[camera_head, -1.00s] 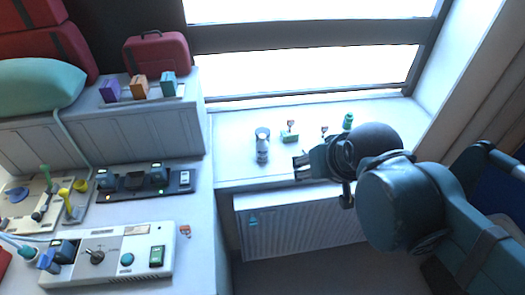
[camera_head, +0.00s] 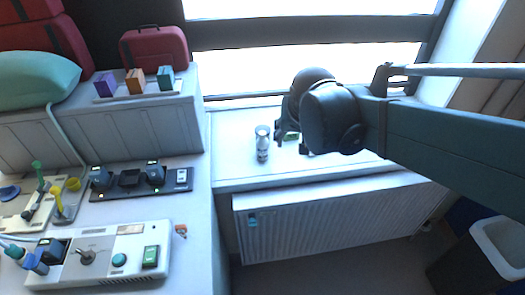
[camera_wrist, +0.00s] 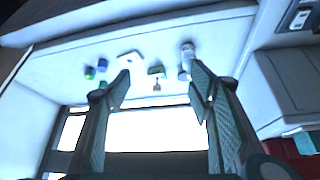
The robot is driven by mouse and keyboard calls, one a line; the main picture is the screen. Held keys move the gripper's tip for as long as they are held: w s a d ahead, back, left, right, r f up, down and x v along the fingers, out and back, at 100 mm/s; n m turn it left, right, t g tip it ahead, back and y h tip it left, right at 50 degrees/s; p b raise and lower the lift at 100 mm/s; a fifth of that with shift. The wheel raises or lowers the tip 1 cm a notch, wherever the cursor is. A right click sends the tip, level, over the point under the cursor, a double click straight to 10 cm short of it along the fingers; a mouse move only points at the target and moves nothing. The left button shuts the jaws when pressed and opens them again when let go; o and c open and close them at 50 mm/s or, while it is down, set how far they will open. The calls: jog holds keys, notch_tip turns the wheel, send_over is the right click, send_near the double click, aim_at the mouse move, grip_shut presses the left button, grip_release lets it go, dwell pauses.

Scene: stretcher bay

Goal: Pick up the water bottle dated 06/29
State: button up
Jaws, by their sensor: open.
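A pale bottle with a grey-white label (camera_head: 262,145) stands upright on the window sill; no date on it is readable. In the wrist view the pale bottle (camera_wrist: 187,55) is near the tip of the right-hand finger, apart from it. My gripper (camera_head: 290,141) is just to the right of the bottle in the head view. My arm hides part of the sill to the right.
A small green block (camera_wrist: 156,71), a white item (camera_wrist: 130,59) and green and blue cylinders (camera_wrist: 90,73) also stand on the sill (camera_head: 232,170). The window is behind. A radiator (camera_head: 300,220) is below, and a counter with control panels (camera_head: 110,255) is at left.

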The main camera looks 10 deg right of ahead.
jog(key=w+a+f+m+h+b, duration=0.1)
jog(key=w+a+f+m+b, duration=0.2)
jog(key=w+f, duration=0.6)
jog(key=m+h+b, duration=0.1)
jog(key=b, duration=0.4)
send_near(261, 141)
jog(key=shift+g, duration=0.3)
jog(key=x, duration=0.5)
jog(key=shift+w+d, duration=0.1)
jog(key=shift+w, duration=0.25)
jog(key=shift+f, duration=0.15)
jog(key=shift+x, duration=1.2)
jog(key=shift+d, duration=0.1)
jog(key=shift+b+x, duration=0.95)
jog(key=shift+x, duration=1.65)
jog(key=shift+c, duration=0.7)
jog(key=c, duration=1)
